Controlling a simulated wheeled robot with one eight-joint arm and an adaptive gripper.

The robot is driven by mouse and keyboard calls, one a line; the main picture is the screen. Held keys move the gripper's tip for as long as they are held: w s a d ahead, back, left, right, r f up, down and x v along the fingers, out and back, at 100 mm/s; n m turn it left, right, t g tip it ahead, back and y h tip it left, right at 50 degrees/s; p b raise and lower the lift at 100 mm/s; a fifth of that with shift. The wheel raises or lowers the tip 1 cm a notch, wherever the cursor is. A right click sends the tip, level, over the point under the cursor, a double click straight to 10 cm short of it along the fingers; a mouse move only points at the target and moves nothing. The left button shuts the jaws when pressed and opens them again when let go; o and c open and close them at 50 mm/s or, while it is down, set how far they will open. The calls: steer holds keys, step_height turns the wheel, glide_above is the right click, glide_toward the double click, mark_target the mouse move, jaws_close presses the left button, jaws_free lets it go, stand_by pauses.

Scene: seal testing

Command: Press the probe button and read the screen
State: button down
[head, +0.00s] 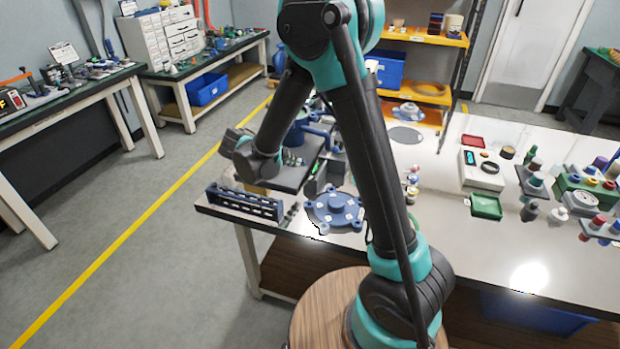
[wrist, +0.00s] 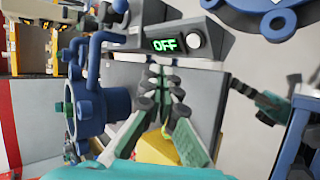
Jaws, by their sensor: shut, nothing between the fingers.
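In the wrist view, a grey control box with a small dark screen (wrist: 165,44) is at the top centre. The screen reads "OFF" in green letters. A round whitish button (wrist: 193,39) sits just right of the screen. My gripper (wrist: 164,76) is shut and empty, its fingertips pointing toward the box, below the screen in the picture. I cannot tell whether the tips touch anything. A blue valve-like body (wrist: 90,105) with pipes stands to the left. In the head view, my arm hides much of the test rig, and the screen text cannot be read there.
A blue flanged disc (head: 336,209) lies beside a dark blue rack (head: 245,203) at the bench's front left. A white meter (head: 482,170), green tray (head: 486,207) and several fittings fill the right side. Bare bench top (head: 455,250) is in front of them.

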steer(key=shift+s+d+f, duration=0.3)
steer(key=shift+d+f, duration=0.35)
steer(key=shift+f, duration=0.1)
steer(key=shift+s+d+f, duration=0.25)
steer(key=shift+d+f, duration=0.4)
steer(key=shift+f, duration=0.1)
steer(key=shift+d+f, duration=0.1)
steer(key=shift+f, duration=0.05)
stand_by(0.3)
steer(key=shift+s+d+f, duration=0.1)
steer(key=shift+d+f, duration=0.05)
steer(key=shift+d, duration=0.05)
steer(key=shift+s+d+f, duration=0.1)
steer(key=shift+d+f, duration=0.1)
steer(key=shift+f, duration=0.1)
stand_by(1.0)
steer(key=shift+r, duration=0.1)
steer(key=shift+w+a+r, duration=0.2)
steer(key=shift+a+r, duration=0.25)
steer(key=shift+r, duration=0.05)
steer(key=shift+w+a+r, duration=0.35)
steer(key=shift+a+r, duration=0.45)
steer(key=shift+r, duration=0.15)
steer(key=shift+w+a+r, duration=0.3)
steer(key=shift+a+r, duration=0.5)
steer(key=shift+r, duration=0.1)
steer(key=shift+d, duration=0.1)
